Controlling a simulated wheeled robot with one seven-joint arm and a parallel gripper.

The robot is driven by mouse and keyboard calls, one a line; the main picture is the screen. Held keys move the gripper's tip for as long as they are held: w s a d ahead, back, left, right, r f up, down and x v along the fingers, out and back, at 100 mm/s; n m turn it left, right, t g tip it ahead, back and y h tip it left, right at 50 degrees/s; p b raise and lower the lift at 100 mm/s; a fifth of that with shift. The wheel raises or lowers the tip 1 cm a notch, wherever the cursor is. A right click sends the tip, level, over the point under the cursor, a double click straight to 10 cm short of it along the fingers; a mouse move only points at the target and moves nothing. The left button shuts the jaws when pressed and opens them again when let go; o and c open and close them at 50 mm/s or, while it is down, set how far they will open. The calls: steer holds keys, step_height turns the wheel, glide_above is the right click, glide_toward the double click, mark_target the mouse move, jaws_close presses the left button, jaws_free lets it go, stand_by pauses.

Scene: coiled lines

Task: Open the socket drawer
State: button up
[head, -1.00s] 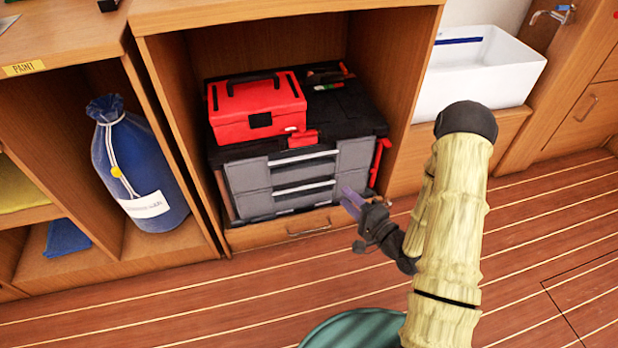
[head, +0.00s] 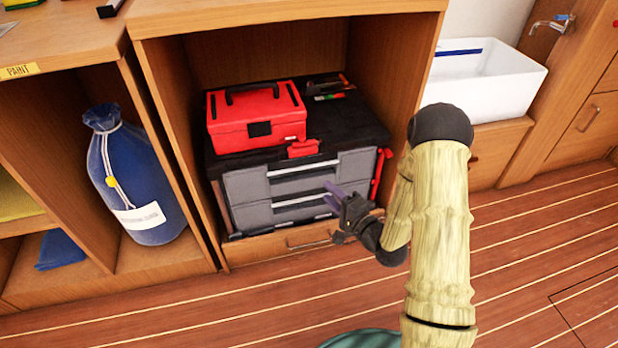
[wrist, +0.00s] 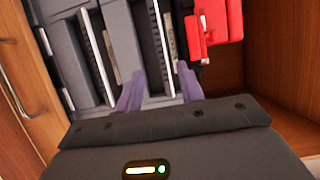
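A black and grey tool chest (head: 340,125) stands inside the wooden cabinet. Its front has an upper grey drawer (head: 245,184) and a lower grey drawer (head: 252,216), each with a long silver handle; both look shut. Which one holds sockets I cannot tell. My gripper (head: 330,192) is in front of the chest's right half. Its purple fingers are apart and empty. In the wrist view, the upper handle (wrist: 160,45) lies in line with the gap between my fingers (wrist: 159,70), and the lower handle (wrist: 96,50) lies left of them. Contact cannot be told.
A red toolbox (head: 256,115) and small tools (head: 328,86) sit on the chest. A red latch (head: 380,172) is at its right side. A wooden drawer (head: 270,247) with a handle is below. A blue bag (head: 130,175) stands left.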

mark_target(305, 170)
steer(key=b+x, duration=0.3)
steer(key=x, duration=0.6)
steer(key=shift+f, duration=0.1)
steer(key=shift+w+a, duration=0.3)
steer(key=shift+w, duration=0.15)
jaws_close()
